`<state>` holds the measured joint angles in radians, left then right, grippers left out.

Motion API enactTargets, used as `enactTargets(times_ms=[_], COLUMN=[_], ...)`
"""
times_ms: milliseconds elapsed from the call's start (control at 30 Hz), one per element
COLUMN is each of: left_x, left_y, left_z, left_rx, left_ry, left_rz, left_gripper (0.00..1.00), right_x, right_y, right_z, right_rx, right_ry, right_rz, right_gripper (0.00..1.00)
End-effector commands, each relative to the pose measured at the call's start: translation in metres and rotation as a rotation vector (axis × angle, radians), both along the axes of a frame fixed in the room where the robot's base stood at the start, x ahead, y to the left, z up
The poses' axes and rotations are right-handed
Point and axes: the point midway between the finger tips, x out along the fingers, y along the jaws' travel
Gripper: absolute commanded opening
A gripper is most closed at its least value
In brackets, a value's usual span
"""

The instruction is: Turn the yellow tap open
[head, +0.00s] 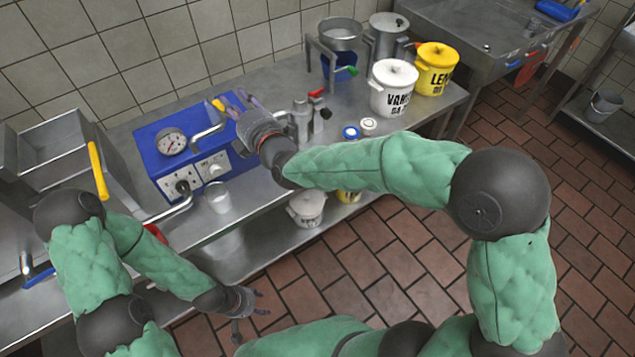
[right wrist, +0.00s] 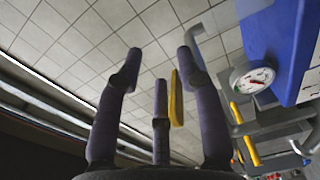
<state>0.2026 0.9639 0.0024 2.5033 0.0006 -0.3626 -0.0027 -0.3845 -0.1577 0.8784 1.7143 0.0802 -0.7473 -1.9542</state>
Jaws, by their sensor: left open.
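A yellow tap handle (head: 218,105) stands above the blue machine (head: 160,128), right beside the fingers of my right gripper (head: 238,103). In the right wrist view the yellow handle (right wrist: 176,98) shows upright, between the middle and right fingers of the right gripper (right wrist: 155,70). Those fingers are spread apart; whether one touches the handle I cannot tell. My left gripper (head: 244,302) is open and empty, low in front of the counter, away from the taps.
A longer yellow lever (head: 97,170) stands at the left. The machine has a gauge (head: 172,143), and a white cup (head: 217,197) stands in front of it. Metal dispensers (head: 302,115) stand to the right, with white (head: 391,92) and yellow (head: 436,72) buckets farther right.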

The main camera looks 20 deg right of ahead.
Motion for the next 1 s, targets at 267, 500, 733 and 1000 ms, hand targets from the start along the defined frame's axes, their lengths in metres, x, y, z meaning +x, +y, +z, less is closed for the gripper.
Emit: enactTargets(times_ms=[267, 500, 733, 1000], left_x=[0.0, 0.0, 0.0, 0.0], left_y=[0.0, 0.0, 0.0, 0.0], left_z=[-0.013, -0.018, -0.02, -0.02], left_rx=[0.0, 0.0, 0.0, 0.0], left_ry=[0.0, 0.0, 0.0, 0.0], left_rz=[0.0, 0.0, 0.0, 0.0], left_gripper=[0.52, 0.52, 0.52, 0.52], right_x=[0.006, 0.009, 0.013, 0.017], right_y=[-0.004, -0.004, -0.005, -0.006], right_z=[-0.001, -0.001, 0.0, 0.001], right_rx=[0.0, -0.001, 0.0, 0.001], right_ry=[-0.001, 0.0, -0.001, -0.002], right_rz=[0.097, 0.174, 0.246, 0.337], right_gripper=[0.37, 0.37, 0.37, 0.37])
